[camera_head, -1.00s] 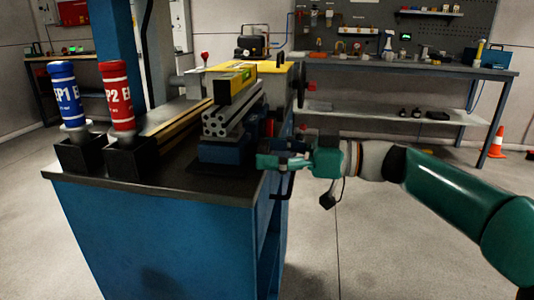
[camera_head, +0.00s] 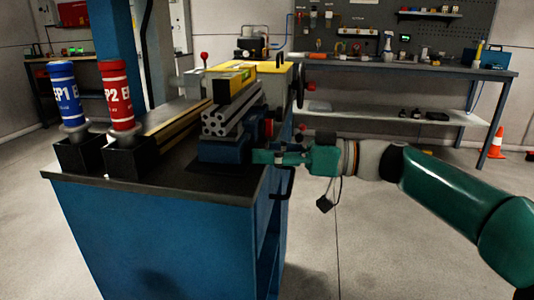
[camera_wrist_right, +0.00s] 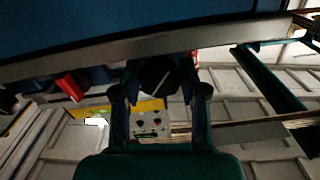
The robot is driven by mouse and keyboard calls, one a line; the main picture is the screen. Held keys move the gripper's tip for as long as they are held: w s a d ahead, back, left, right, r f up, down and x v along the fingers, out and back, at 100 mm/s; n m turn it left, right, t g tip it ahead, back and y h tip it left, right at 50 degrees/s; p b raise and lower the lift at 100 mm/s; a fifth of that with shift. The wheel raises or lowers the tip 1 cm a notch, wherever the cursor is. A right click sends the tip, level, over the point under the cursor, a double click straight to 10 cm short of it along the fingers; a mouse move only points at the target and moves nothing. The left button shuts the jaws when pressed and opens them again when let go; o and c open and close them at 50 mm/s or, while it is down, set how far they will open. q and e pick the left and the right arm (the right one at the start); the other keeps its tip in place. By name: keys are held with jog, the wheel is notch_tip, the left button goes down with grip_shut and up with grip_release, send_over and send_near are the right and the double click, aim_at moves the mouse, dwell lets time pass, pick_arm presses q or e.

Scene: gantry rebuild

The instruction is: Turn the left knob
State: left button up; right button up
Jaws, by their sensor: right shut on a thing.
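A round dark knob (camera_wrist_right: 160,76) with a pale line across its face shows between the fingers of my right gripper (camera_wrist_right: 159,84) in the right wrist view. The fingers are shut on it from both sides. In the head view my right gripper (camera_head: 265,157) is at the right side of the blue bench, beside the dark blue vise base, and hides the knob. I cannot tell from these views whether this is the left knob. My left gripper is not in view.
A handle (camera_head: 284,183) sticks out below my right gripper.

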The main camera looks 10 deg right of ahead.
jog(key=shift+m, duration=0.8)
jog(key=shift+w, duration=0.1)
jog(key=o, duration=1.1)
jog(key=shift+o, duration=0.2)
jog(key=v, duration=1.2)
